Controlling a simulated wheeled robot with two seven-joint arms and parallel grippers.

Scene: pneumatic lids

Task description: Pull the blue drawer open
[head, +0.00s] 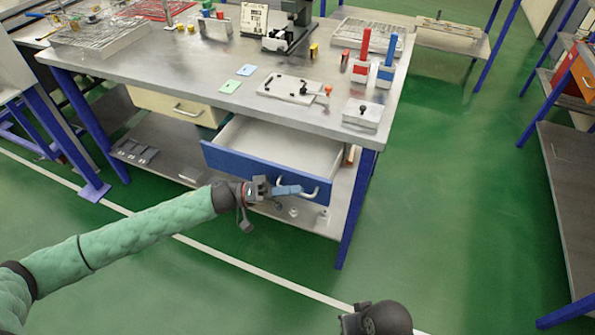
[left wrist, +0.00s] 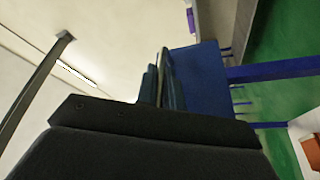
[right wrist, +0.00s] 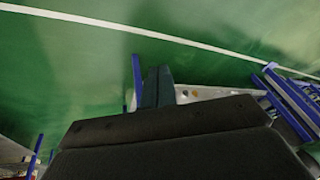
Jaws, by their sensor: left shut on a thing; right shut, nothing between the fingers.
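The blue drawer (head: 235,166) hangs under the steel workbench and is pulled out; its pale inside shows and looks empty. Its light curved handle (head: 313,194) is on the front, partly hidden by my left gripper. My left gripper (head: 290,190) is shut on the handle, in front of the drawer. In the left wrist view, the closed fingers (left wrist: 161,82) are beside the blue front (left wrist: 197,80). My right gripper shows in the right wrist view with its fingers (right wrist: 158,86) shut and empty, apart from the drawer; its fingertips are not clear in the head view.
The workbench top (head: 200,70) holds fixtures, trays and small parts. A cream drawer (head: 178,107) is left of the blue one. A blue table leg (head: 356,210) stands just right of the drawer. The green floor in front is clear.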

